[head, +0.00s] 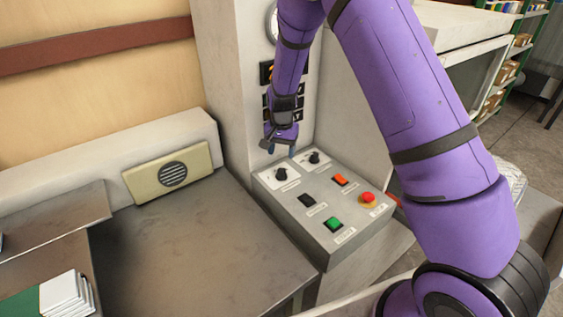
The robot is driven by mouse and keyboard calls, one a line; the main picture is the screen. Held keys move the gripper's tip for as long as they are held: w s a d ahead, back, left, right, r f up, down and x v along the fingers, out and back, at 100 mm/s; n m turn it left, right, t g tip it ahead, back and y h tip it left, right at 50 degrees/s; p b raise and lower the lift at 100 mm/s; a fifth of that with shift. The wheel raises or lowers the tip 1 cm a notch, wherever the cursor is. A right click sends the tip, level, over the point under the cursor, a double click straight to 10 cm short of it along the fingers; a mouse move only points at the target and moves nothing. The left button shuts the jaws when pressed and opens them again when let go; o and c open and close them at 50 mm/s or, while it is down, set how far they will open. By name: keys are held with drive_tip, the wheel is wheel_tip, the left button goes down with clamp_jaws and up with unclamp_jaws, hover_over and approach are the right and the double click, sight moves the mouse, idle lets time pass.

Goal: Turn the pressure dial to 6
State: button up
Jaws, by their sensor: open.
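The control panel (294,226) is a grey sloped box at the base of a tall machine column. Two black dials sit along its back edge on white plates: the left dial (281,174) and the right dial (314,158). Their scale marks and labels are too small to read, so I cannot tell which is the pressure dial or where each points. My gripper (279,150) is open and points down just above the back of the panel, near the left dial. It appears apart from both dials, though the exact gap is hard to judge.
The panel also carries an orange switch (339,180), a black switch (306,200), a green button (333,223) and a red mushroom button (367,198). A metal table (190,250) lies to the left. My arm covers the right side.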

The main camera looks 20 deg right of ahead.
drive_tip(key=shift+r, duration=1.35)
